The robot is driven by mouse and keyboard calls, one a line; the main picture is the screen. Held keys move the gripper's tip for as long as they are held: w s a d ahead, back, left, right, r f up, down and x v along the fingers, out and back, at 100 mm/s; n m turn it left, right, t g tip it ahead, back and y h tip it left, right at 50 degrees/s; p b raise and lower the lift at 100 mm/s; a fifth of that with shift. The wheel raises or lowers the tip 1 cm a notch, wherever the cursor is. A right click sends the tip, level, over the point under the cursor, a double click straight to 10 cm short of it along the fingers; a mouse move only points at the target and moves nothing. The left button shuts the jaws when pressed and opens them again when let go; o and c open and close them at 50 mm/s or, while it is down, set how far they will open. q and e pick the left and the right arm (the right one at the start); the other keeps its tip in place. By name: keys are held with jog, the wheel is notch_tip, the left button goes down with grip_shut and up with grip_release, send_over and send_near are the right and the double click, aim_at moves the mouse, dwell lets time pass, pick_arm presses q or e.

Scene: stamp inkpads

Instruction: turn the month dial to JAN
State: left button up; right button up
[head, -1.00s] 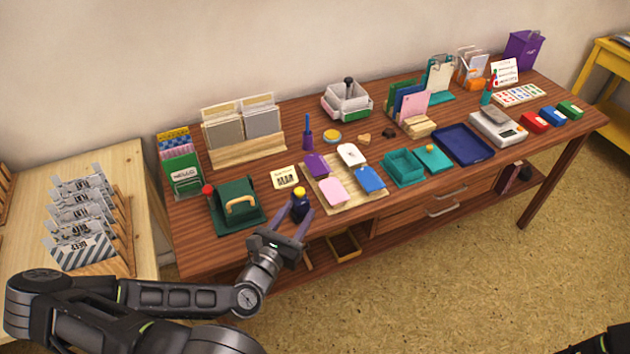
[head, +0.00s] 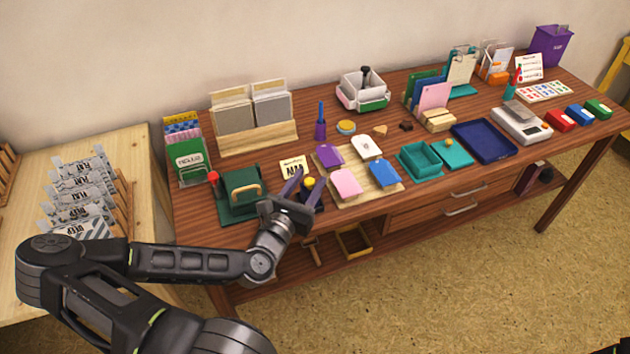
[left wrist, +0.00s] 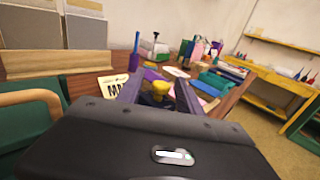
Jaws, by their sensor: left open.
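A small dark blue stamp device with a yellow knob (head: 308,183) stands near the table's front edge; I take it to carry the month dial. My left gripper (head: 305,186) is open, its two purple fingers on either side of the device. In the left wrist view the yellow knob (left wrist: 160,91) shows between the fingers, above a dark body. Contact with the fingers cannot be told. The dial's lettering is hidden. A cream card (head: 293,167) with large black print lies just behind it; its letters begin "MA" in the left wrist view.
A green press with a wooden handle (head: 241,193) stands close on the left. A board (head: 350,193) with purple, white, pink and blue pads lies close on the right. The wooden table's (head: 205,245) front edge is below the gripper.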

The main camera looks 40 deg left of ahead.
aim_at(311, 179)
pick_arm(q)
jog(key=w+b, duration=0.1)
jog(key=w, duration=0.1)
jog(key=shift+w+a+f+b, duration=0.1)
jog(key=shift+w+b, duration=0.25)
jog(key=shift+w, duration=0.05)
jog(key=shift+w+a, duration=0.1)
jog(key=shift+w, duration=0.35)
pick_arm(e)
notch_tip(311, 179, down, 3)
jog(key=shift+r, duration=0.1)
pick_arm(q)
grip_shut()
